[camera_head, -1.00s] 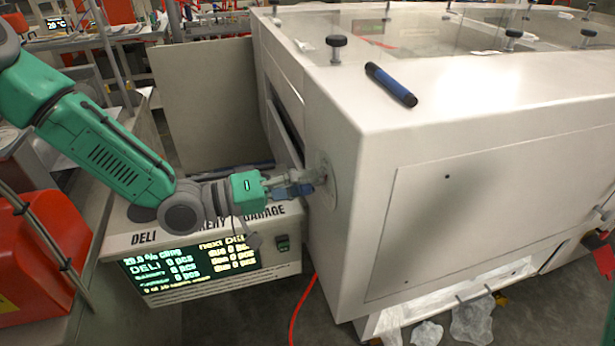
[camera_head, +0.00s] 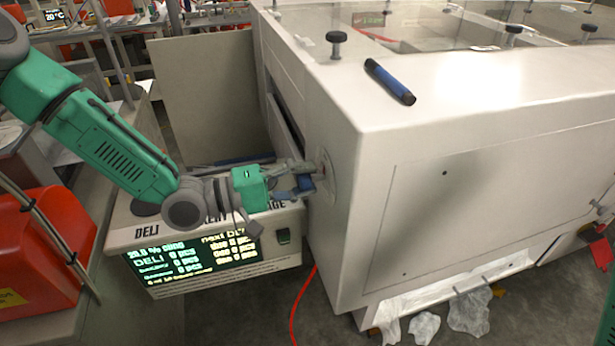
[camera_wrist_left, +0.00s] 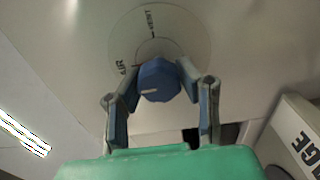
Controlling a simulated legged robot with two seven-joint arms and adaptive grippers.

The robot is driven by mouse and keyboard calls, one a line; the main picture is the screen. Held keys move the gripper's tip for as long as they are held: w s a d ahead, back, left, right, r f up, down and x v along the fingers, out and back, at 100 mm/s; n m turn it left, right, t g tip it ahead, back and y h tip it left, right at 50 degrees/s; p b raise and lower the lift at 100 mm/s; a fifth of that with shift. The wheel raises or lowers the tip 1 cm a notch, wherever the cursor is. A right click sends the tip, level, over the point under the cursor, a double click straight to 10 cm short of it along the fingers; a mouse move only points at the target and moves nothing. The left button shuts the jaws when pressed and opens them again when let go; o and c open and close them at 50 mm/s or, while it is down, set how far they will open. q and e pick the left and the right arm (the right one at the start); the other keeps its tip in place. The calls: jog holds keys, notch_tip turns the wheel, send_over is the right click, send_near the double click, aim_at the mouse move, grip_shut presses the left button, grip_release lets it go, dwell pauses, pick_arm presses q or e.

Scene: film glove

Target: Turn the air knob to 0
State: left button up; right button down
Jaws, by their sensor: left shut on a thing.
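The air knob is a blue knob (camera_wrist_left: 158,80) on a round pale dial plate (camera_wrist_left: 190,30) marked "AIR" and with other small lettering, in the left wrist view. A light pointer line shows on the knob's face. In the head view the dial plate (camera_head: 328,178) is on the left side of the large white machine (camera_head: 450,150). My left gripper (camera_head: 312,178) reaches it from the left, its fingers shut on the knob's two sides; in the left wrist view the fingers (camera_wrist_left: 160,88) flank the knob. My right gripper is not in view.
A display box (camera_head: 215,245) labelled "DELI" stands below my left gripper. A blue marker (camera_head: 390,82) lies on the machine's top. A red case (camera_head: 45,245) is at the left. A red cable (camera_head: 302,305) runs down to the floor.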

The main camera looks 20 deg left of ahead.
pick_arm(q)
jog(key=shift+s+a+f, duration=0.1)
jog(key=shift+f, duration=0.2)
jog(key=o, duration=1.2)
jog(key=shift+c, duration=0.2)
jog(key=shift+o, duration=0.2)
jog(key=shift+a, duration=0.2)
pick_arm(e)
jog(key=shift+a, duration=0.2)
pick_arm(q)
jog(key=shift+a+r, duration=0.1)
jog(key=shift+a, duration=0.1)
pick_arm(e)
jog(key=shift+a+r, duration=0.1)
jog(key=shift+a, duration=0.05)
pick_arm(q)
jog(key=v, duration=1.1)
jog(key=shift+s+a, duration=0.25)
jog(key=shift+a, duration=0.05)
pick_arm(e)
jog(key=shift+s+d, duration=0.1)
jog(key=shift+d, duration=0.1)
pick_arm(q)
jog(key=shift+d, duration=0.15)
